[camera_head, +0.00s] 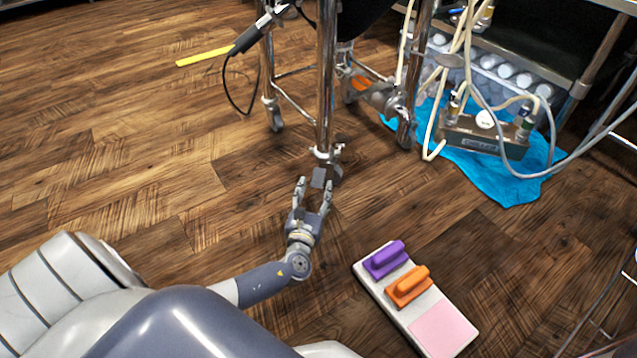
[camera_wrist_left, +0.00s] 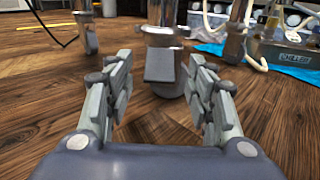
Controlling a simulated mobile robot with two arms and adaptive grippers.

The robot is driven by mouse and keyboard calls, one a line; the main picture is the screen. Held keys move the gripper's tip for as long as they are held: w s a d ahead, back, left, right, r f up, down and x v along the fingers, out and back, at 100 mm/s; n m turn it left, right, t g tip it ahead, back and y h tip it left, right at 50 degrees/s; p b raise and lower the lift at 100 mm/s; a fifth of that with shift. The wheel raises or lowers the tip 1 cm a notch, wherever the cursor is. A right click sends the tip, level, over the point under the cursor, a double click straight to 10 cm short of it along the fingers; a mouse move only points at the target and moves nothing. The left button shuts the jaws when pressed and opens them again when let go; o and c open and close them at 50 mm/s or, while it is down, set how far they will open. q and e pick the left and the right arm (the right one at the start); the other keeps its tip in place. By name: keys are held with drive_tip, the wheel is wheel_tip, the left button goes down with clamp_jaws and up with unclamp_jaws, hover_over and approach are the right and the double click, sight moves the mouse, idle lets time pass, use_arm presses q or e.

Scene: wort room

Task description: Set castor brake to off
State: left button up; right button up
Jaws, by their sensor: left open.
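The castor brake is a small grey flat pedal (camera_head: 319,178) at the foot of the nearest chrome leg (camera_head: 325,90) of a wheeled stand. My left gripper (camera_head: 314,188) is open, with its two fingers on either side of the pedal in the head view. In the left wrist view the pedal (camera_wrist_left: 160,65) sits centred beyond the open fingertips (camera_wrist_left: 161,72), in front of the castor. I cannot tell whether the fingers touch it. The castor wheel is partly hidden behind the pedal. My right gripper is not in view.
A white board (camera_head: 402,309) with purple and orange handled blocks lies on the floor at right. A blue cloth (camera_head: 510,180) lies under a metal manifold (camera_head: 470,137) with pale hoses at right. Another castored leg (camera_head: 272,112) stands behind left.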

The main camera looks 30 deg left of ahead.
sight(318, 181)
use_arm(q)
drive_tip(key=b+x, duration=0.2)
drive_tip(key=x, duration=0.2)
drive_tip(key=shift+w+a+f, duration=0.1)
drive_tip(key=shift+w+f, duration=0.05)
drive_tip(key=shift+f, duration=0.05)
drive_tip(key=shift+w+a+r, duration=0.15)
drive_tip(key=shift+w+a, duration=0.05)
drive_tip(key=shift+w, duration=0.35)
drive_tip(key=c, duration=1.1)
